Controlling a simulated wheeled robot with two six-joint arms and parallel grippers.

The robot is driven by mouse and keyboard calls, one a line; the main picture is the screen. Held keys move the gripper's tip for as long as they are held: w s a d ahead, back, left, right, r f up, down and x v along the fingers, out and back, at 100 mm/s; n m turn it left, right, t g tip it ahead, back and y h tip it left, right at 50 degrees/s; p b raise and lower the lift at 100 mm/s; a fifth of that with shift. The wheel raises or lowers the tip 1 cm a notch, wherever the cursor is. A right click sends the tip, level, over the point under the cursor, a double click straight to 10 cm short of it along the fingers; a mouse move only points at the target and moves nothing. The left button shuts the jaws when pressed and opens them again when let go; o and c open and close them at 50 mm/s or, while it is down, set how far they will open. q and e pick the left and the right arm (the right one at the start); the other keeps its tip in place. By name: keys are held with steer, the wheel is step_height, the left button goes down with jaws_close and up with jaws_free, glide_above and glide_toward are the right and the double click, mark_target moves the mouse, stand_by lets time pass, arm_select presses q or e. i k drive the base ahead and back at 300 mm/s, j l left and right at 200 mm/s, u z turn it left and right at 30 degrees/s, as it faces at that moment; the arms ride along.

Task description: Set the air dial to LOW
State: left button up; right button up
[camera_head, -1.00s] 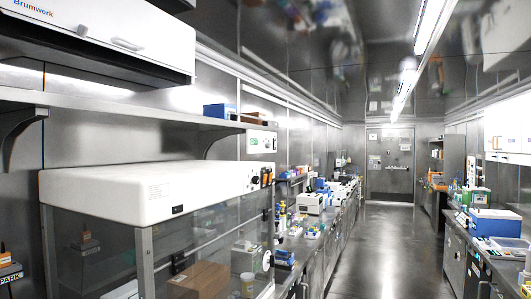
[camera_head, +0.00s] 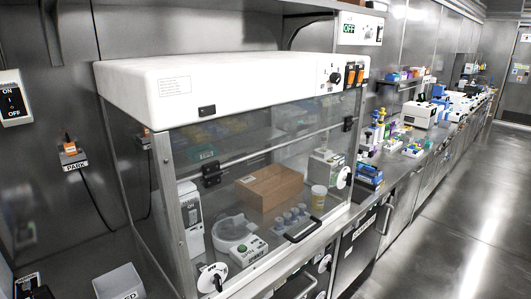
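A white-topped glass cabinet (camera_head: 220,85) stands in the middle of the head view. On the right end of its white top is a small control panel with a dark round dial (camera_head: 335,77) and orange-and-black switches (camera_head: 355,74) beside it. The lettering around this dial is too small to read, so I cannot tell its setting or whether it is the air dial. White round knobs with black marks show at the cabinet's lower front left (camera_head: 212,278) and right side (camera_head: 343,177). Neither of my grippers is in view.
A wall box with a green OFF display (camera_head: 361,29) is above the cabinet. An ON/OFF switch (camera_head: 13,99) and PARK holder (camera_head: 72,154) are on the left wall. Inside the cabinet are a cardboard box (camera_head: 269,188) and small labware. Open floor (camera_head: 440,220) lies at right.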

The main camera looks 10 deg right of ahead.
mark_target(369, 34)
steer(key=i+l+u, duration=0.1)
steer(key=l, duration=0.25)
steer(key=i+l, duration=0.2)
steer(key=l, duration=0.15)
steer(key=i+l+u, duration=0.15)
steer(key=l, duration=0.2)
steer(key=i+l+u, duration=0.1)
steer(key=l, duration=0.25)
steer(key=i+l+u, duration=0.1)
steer(key=l, duration=0.3)
steer(key=i+l, duration=0.15)
steer(key=l, duration=0.25)
steer(key=i+u, duration=0.05)
